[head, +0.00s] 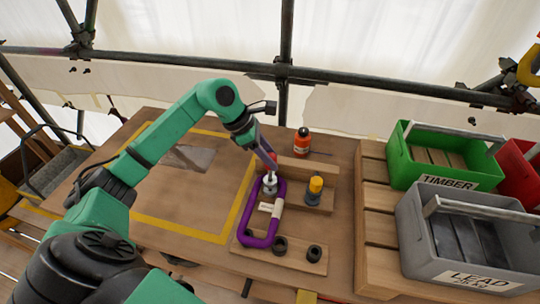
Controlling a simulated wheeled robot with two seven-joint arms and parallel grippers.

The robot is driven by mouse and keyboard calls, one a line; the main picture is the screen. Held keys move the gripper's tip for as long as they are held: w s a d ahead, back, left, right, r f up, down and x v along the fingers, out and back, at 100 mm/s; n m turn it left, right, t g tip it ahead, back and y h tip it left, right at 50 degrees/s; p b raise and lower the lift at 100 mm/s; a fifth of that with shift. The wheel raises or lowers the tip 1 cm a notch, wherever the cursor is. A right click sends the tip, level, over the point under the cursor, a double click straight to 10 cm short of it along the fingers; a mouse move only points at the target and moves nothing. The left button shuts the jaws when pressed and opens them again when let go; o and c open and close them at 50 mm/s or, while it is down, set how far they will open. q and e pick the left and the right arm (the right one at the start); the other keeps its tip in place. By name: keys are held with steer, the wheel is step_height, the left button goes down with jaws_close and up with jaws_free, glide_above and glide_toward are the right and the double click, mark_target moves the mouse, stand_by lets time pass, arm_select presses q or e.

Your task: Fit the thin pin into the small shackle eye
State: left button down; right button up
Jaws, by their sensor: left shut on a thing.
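My left gripper (269,170) points down at the top end of a purple loop (246,238) on a wooden board. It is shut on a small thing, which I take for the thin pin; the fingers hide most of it. A small grey metal piece (270,187) shows right below the fingertips, inside the loop's upper end. Whether the pin touches it, and where the small shackle eye lies, I cannot tell at this size. The purple loop has a pale sleeve (278,208) on its right side and a white tag. My right gripper is not in view.
Two black rings (280,246) lie on the board. A green TIMBER crate (448,182) and grey LEAD crate (465,281) stand right. The taped table area at left is mostly clear.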

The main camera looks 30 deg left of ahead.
mark_target(270, 178)
arm_select(q)
steer(key=shift+f+b, duration=2.75)
steer(key=shift+f, duration=0.35)
steer(key=shift+c, duration=2)
jaws_free()
steer(key=b+v, duration=0.1)
steer(key=v, duration=1.3)
steer(key=shift+r, duration=0.3)
steer(key=shift+a, duration=0.1)
